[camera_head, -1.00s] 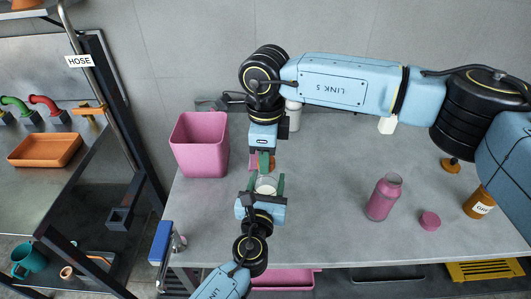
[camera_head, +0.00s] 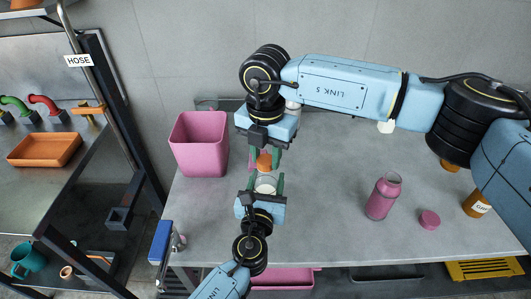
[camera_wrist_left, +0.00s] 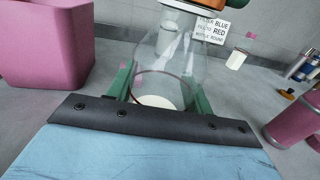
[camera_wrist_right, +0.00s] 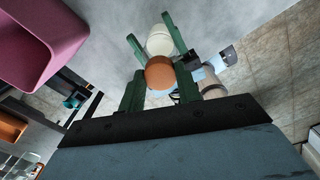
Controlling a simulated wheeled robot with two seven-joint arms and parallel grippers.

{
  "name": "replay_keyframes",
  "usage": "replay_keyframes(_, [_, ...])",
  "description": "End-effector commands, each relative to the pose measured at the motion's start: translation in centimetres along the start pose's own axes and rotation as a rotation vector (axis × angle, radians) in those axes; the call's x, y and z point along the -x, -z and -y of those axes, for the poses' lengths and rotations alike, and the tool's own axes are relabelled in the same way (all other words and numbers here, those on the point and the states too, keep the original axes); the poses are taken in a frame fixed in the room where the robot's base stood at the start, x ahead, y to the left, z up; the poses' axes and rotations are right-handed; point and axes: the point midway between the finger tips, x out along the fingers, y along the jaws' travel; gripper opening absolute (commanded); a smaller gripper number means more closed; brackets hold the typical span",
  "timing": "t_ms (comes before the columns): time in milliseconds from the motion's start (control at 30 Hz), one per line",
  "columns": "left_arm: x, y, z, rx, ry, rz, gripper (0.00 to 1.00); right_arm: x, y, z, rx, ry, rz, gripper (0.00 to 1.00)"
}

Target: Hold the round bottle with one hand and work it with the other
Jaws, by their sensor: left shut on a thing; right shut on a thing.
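The round bottle (camera_head: 266,186) is a clear flask with something pale at its bottom. It shows large in the left wrist view (camera_wrist_left: 172,62). My left gripper (camera_head: 266,184) is shut on its body from the front and holds it. An orange cap (camera_head: 264,162) sits at the neck end; it also shows in the right wrist view (camera_wrist_right: 160,73). My right gripper (camera_head: 265,157) is shut on this cap, coming from behind, with green fingers on either side. I cannot tell whether the cap is loose on the neck.
A pink bin (camera_head: 200,145) stands left of the grippers. A pink bottle (camera_head: 383,197), a pink cap (camera_head: 429,219) and a brown labelled bottle (camera_head: 476,203) stand to the right. A blue-handled thing (camera_head: 160,242) is at the front left edge.

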Motion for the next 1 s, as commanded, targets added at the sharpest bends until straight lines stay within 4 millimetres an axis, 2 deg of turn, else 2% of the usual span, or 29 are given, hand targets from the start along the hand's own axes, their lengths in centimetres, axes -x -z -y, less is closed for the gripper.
replay_keyframes(500, [0.01,0.09,-0.03,0.0,-0.001,-0.002,0.0,-0.04,0.09,0.07,-0.989,0.0,-0.002,0.12])
replay_keyframes(600, [0.01,0.09,-0.03,0.0,-0.001,-0.002,0.0,-0.04,0.1,0.07,-1.108,-0.001,-0.002,0.12])
replay_keyframes(733, [0.01,0.09,-0.03,0.0,-0.001,-0.002,0.0,-0.03,0.1,0.07,-1.098,-0.001,-0.001,0.12])
replay_keyframes(767, [0.01,0.09,-0.03,0.0,-0.001,-0.002,0.0,-0.03,0.1,0.07,-1.098,-0.001,-0.001,0.36])
replay_keyframes(933, [0.02,0.09,-0.03,0.0,-0.001,-0.002,0.0,-0.04,0.09,0.07,-1.096,-0.001,-0.001,0.58])
replay_keyframes(1000, [0.02,0.09,-0.03,0.0,0.0,-0.002,0.0,-0.04,0.09,0.07,-1.096,-0.001,-0.001,0.58])
